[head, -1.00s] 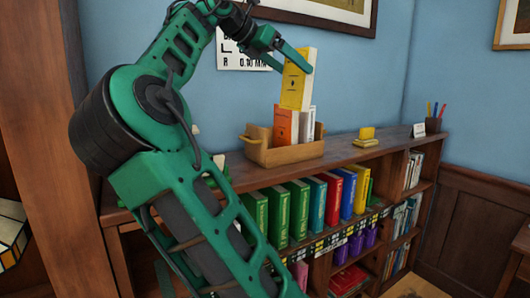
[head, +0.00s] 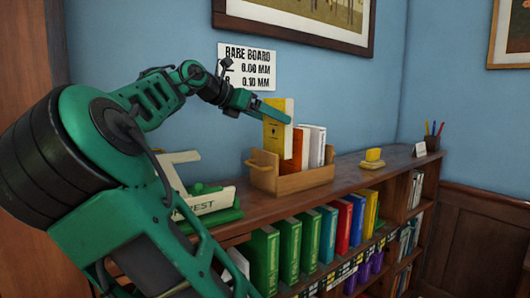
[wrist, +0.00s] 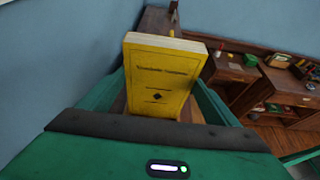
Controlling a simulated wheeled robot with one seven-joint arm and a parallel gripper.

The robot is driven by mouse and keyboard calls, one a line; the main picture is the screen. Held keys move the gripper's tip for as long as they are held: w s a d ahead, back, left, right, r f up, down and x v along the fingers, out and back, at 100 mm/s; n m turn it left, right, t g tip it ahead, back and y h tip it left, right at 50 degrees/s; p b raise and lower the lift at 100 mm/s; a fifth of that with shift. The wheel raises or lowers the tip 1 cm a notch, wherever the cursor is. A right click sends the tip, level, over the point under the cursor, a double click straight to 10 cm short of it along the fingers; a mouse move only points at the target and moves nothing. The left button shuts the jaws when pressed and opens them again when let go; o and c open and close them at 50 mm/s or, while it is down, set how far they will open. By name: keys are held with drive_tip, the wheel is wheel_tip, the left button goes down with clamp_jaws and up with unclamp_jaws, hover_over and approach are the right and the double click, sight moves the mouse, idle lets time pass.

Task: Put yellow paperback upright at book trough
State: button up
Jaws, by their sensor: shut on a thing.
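The yellow paperback (head: 272,138) is upright at the left end of the wooden book trough (head: 300,183), left of an orange book (head: 299,150). Its lower part is down at the trough's rim; I cannot tell whether its bottom edge touches the trough floor. My gripper (head: 277,112) is shut on the paperback near its upper part, reaching in from the left. In the wrist view the yellow cover (wrist: 158,82) faces me between the green fingers, slightly tilted in the picture.
White books (head: 315,146) stand right of the orange one in the trough. A white and green device (head: 208,203) sits left on the bookcase top (head: 345,180). Binders fill the shelf below.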

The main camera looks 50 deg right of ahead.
sight(273, 148)
wheel_tip(273, 148, down, 9)
drive_tip(key=shift+s+f, duration=0.1)
drive_tip(key=shift+f, duration=0.05)
idle(0.4)
drive_tip(key=o, duration=1.3)
drive_tip(key=v, duration=0.7)
drive_tip(key=shift+a, duration=0.15)
